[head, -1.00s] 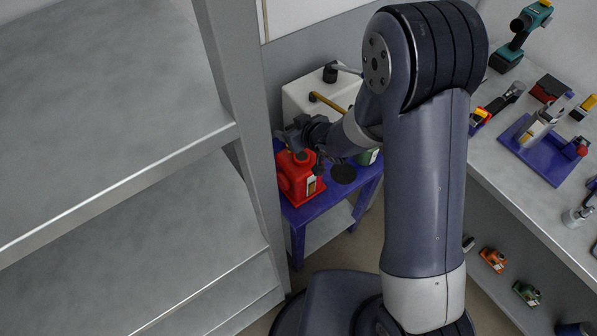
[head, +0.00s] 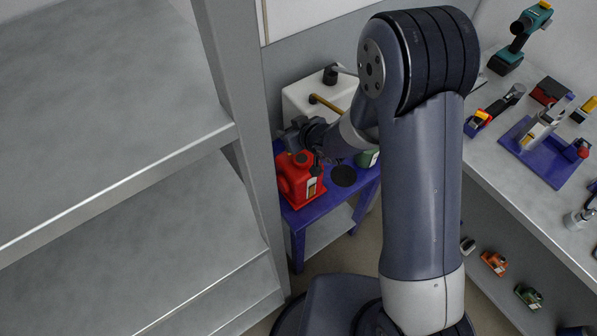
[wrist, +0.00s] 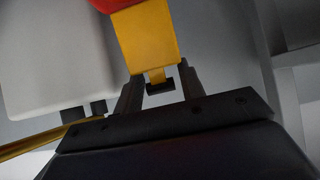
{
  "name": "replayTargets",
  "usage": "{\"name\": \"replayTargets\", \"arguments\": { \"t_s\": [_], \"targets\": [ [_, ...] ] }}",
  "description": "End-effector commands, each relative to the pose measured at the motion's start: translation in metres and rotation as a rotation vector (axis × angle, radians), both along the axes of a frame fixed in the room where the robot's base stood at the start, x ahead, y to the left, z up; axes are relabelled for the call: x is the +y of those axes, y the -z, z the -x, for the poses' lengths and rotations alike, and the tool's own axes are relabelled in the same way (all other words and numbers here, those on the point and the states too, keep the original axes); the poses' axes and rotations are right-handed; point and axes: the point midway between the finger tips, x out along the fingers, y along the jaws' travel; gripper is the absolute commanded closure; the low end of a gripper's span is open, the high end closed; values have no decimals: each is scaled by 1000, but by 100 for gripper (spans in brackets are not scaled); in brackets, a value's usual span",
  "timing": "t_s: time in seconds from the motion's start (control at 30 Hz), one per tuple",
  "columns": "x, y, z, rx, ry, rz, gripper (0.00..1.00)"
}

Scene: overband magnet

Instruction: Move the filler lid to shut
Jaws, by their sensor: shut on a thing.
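A red can (head: 298,182) stands on a small blue table (head: 318,210) in the head view, below the end of my arm. Its red body also shows at the top edge of the wrist view (wrist: 112,4). A yellow flap, which I take to be the filler lid (wrist: 147,38), extends from the red body and narrows to a tab towards my fingers. My gripper (wrist: 160,76) is shut on this tab, with a finger on each side. A small dark piece sits at the tab's end. In the head view my wrist hides the can's top, so the lid's angle is unclear.
A white tank (head: 300,98) stands behind the can, with a yellow bar (head: 326,104) near it. A dark round disc (head: 343,176) is right of the can. A grey metal shelf (head: 225,80) stands close on the left. A workbench (head: 490,165) with tools is on the right.

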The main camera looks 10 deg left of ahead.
Motion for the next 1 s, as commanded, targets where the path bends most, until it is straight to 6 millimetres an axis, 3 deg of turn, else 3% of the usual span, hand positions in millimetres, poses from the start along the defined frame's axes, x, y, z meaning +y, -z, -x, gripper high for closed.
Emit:
{"name": "replayTargets", "arguments": {
  "t_s": [0.2, 1.0],
  "targets": [
    [0, 0, 0, 0, 0, 0, 99],
    [-17, -2, 14, 5, 1, 5, 99]
  ]
}}
